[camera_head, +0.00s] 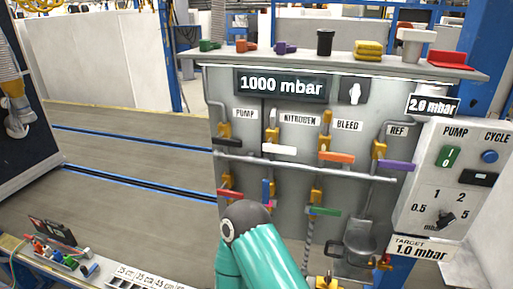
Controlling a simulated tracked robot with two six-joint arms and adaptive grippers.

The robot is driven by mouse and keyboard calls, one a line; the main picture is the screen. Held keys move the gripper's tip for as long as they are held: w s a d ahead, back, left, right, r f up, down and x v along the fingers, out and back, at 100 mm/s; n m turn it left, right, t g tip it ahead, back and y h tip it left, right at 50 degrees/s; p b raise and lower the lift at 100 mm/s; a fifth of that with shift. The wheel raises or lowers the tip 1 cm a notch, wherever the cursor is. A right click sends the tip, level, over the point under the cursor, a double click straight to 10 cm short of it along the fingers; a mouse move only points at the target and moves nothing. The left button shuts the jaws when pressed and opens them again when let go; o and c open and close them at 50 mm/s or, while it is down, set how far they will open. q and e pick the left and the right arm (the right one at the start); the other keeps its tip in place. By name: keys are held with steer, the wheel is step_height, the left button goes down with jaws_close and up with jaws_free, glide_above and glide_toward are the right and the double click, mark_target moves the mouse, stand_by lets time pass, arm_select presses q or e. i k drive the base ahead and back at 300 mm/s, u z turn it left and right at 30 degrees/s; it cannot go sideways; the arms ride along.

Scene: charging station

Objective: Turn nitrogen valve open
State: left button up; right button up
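The nitrogen valve (271,134) is a brass body on a vertical pipe, below the left end of the NITROGEN label (300,119) on the grey panel. Its white lever handle (279,149) points right, roughly level and crosswise to the pipe. A teal link of one of my arms (262,250) rises from the bottom middle, in front of the lower panel and below the white handle. It does not touch that handle. I cannot tell which arm it is. Neither gripper shows in this view.
Neighbouring levers are black (228,142), orange (337,157) and purple (396,165); red (231,195) and green (325,211) ones sit lower. A horizontal pipe (310,168) crosses beneath the upper row. Displays read 1000 mbar (281,86) and 2.0 mbar (433,106). Open floor lies left.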

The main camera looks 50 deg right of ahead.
mark_target(268, 146)
steer(key=z, duration=1.7)
steer(key=k, duration=1.05)
steer(key=z, duration=0.05)
steer(key=i, duration=0.9)
steer(key=u, duration=0.1)
